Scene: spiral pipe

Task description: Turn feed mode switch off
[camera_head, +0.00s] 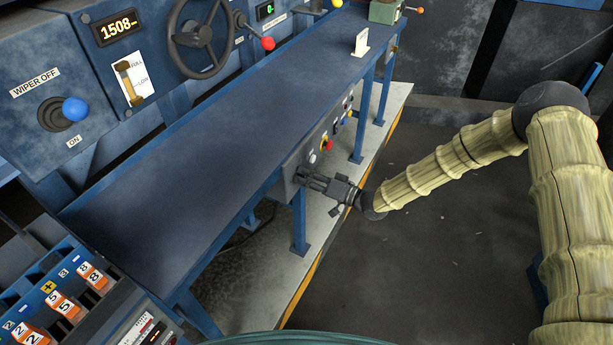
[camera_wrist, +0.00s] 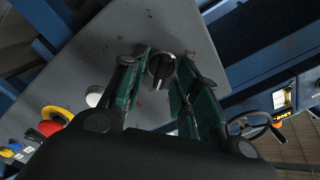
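A black rotary knob (camera_wrist: 162,66), which looks like the feed mode switch, sits on a worn grey panel (camera_wrist: 110,45) in the wrist view. Its label does not show. My gripper (camera_wrist: 166,84) is open, with one green-padded finger on each side of the knob. I cannot tell whether either pad touches it. In the head view my gripper (camera_head: 308,178) is at the near end of the grey control box (camera_head: 312,157) under the blue table's edge. There it hides the knob.
A white button (camera_wrist: 95,96) and a red-and-yellow emergency stop (camera_wrist: 57,115) are on the same panel, left of my gripper. A blue table leg (camera_head: 299,222) stands close below my gripper. The dark floor to the right (camera_head: 430,260) is clear.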

